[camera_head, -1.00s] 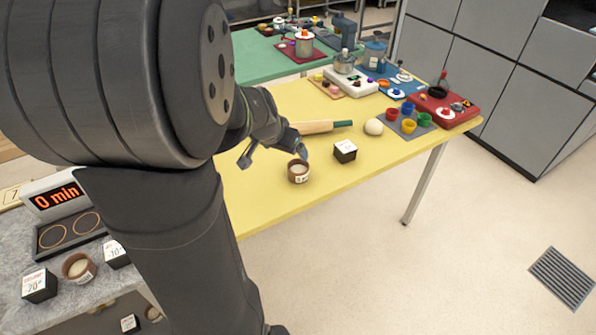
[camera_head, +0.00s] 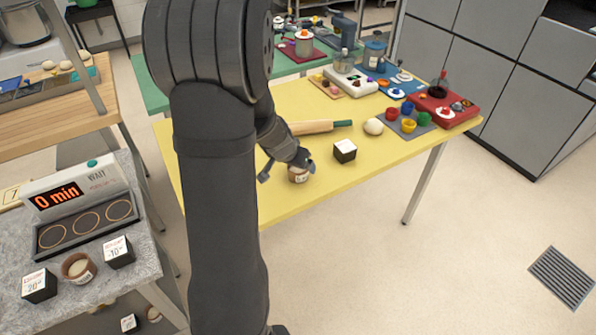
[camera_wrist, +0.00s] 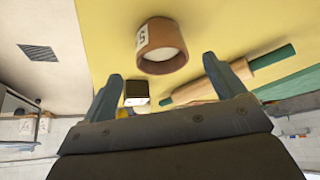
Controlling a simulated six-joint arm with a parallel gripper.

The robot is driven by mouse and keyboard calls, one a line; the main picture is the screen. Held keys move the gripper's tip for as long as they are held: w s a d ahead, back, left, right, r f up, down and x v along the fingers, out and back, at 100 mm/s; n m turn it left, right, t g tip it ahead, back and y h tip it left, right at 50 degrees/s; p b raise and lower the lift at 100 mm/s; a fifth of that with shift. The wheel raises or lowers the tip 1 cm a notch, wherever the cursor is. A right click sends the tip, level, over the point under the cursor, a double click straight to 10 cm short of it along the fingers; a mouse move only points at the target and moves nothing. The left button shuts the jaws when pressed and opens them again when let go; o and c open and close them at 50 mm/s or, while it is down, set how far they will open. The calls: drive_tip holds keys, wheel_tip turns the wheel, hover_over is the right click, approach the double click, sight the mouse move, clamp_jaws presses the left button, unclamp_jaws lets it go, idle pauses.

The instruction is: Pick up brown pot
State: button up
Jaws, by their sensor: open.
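A small brown pot (camera_head: 298,176) with a pale top and a white label stands on the yellow table, near its front edge. In the wrist view the brown pot (camera_wrist: 161,46) lies ahead of my fingertips, roughly between their lines. My gripper (camera_head: 286,168) is at the pot in the head view and partly covers it. In the wrist view my gripper (camera_wrist: 160,72) has its two blue fingers wide apart with nothing between them. A second, similar brown pot (camera_head: 79,268) stands on the grey counter at lower left.
A black-and-white cube (camera_head: 345,151), a rolling pin (camera_head: 316,127) and a pale ball (camera_head: 373,126) lie near the pot on the yellow table (camera_head: 300,202). Coloured cups (camera_head: 409,125) stand further right. The counter holds a timer box (camera_head: 75,194) and two labelled cubes (camera_head: 39,285) (camera_head: 118,251).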

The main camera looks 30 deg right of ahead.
drive_tip(key=shift+x, duration=2.55)
drive_tip(key=shift+w+r, duration=0.1)
drive_tip(key=shift+w, duration=0.1)
drive_tip(key=shift+c, duration=0.2)
drive_tip(key=c, duration=1.1)
drive_tip(key=shift+c, duration=0.2)
drive_tip(key=shift+r, duration=0.15)
